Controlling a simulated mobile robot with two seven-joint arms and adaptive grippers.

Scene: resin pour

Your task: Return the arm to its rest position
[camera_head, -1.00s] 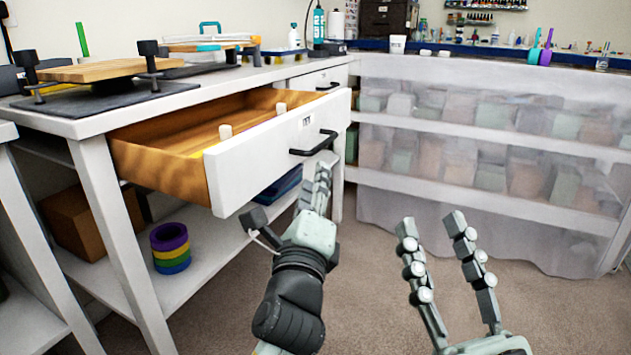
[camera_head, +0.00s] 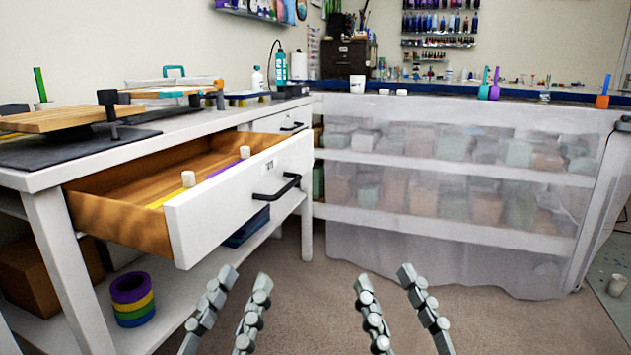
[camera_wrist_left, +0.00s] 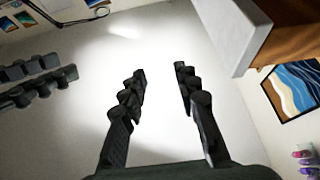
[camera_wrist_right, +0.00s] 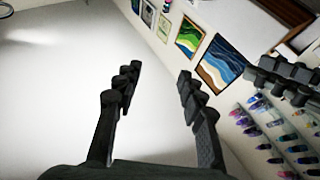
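My left gripper (camera_head: 246,290) is in front of the open drawer, low in the head view, with its fingers apart and nothing between them. My right gripper (camera_head: 382,289) is beside it to the right, also with fingers apart and empty. In the right wrist view the right fingers (camera_wrist_right: 160,75) are likewise apart. The white-fronted drawer (camera_head: 240,199) is pulled out at the left, with its black handle apart from my left gripper.
The white workbench (camera_head: 160,140) holds a wooden board (camera_head: 70,118) on a dark mat. Colored tape rolls (camera_head: 132,300) sit on its lower shelf. A shelf unit behind a clear plastic sheet (camera_head: 450,250) stands at the back. Carpet floor (camera_head: 310,300) is clear around my grippers.

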